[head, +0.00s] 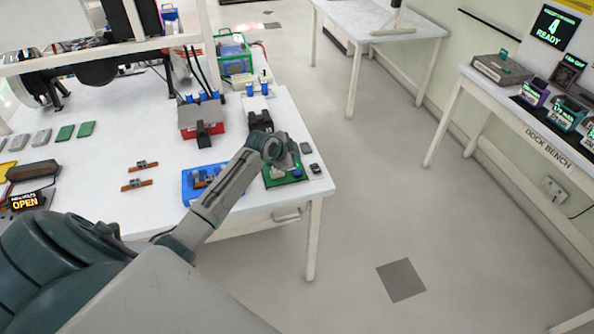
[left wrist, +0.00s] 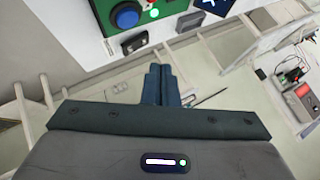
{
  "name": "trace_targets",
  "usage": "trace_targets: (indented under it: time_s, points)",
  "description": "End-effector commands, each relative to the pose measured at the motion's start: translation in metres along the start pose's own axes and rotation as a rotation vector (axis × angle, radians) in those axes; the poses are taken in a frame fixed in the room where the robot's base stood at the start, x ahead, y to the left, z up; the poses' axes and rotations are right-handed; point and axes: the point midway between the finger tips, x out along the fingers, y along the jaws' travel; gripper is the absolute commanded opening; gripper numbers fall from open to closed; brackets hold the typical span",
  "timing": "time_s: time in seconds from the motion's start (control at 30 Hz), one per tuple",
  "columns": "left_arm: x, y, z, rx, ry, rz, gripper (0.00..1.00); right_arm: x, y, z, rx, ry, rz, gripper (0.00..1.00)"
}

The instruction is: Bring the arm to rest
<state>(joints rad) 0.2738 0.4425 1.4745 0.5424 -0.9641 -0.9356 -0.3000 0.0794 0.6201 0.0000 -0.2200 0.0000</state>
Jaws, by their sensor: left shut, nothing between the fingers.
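My left arm reaches in from the lower left of the head view, over the front right part of the white table (head: 245,200). My left gripper (head: 288,163) is at its end, above a green board, and partly hidden by its own wrist. In the left wrist view the two dark fingers of my left gripper (left wrist: 160,84) lie together with nothing between them. My right gripper does not show.
A green board (head: 287,180) and a blue tray (head: 188,185) are close to my left arm. A red-and-grey box (head: 200,118) stands behind. Small dark pieces (head: 306,148) lie near the right edge. Open floor separates the dock bench (head: 545,138).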

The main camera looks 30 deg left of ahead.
Motion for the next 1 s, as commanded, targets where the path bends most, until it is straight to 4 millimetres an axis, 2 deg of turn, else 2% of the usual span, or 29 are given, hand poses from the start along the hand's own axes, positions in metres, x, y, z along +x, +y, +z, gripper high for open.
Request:
trace_targets:
  time_s: [0.57, 0.67, 0.77, 0.83, 0.97, 1.0]
  points:
    - [0.000, 0.001, 0.000, 0.000, 0.000, 0.001, 0.00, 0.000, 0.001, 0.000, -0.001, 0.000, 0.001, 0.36]
    - [-0.001, 0.013, 0.001, -0.008, -0.007, 0.014, 0.00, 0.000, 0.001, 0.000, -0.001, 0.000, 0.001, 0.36]
    - [-0.009, 0.051, 0.005, -0.039, -0.031, 0.051, 0.00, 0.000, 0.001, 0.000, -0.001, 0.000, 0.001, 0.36]
    - [-0.022, 0.091, 0.009, -0.077, -0.059, 0.086, 0.00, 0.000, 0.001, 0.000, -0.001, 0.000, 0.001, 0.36]
    - [-0.062, 0.172, 0.020, -0.185, -0.140, 0.144, 0.00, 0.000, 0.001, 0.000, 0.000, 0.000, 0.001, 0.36]
    - [-0.077, 0.193, 0.024, -0.223, -0.168, 0.155, 0.00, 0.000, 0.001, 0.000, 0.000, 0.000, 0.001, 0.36]
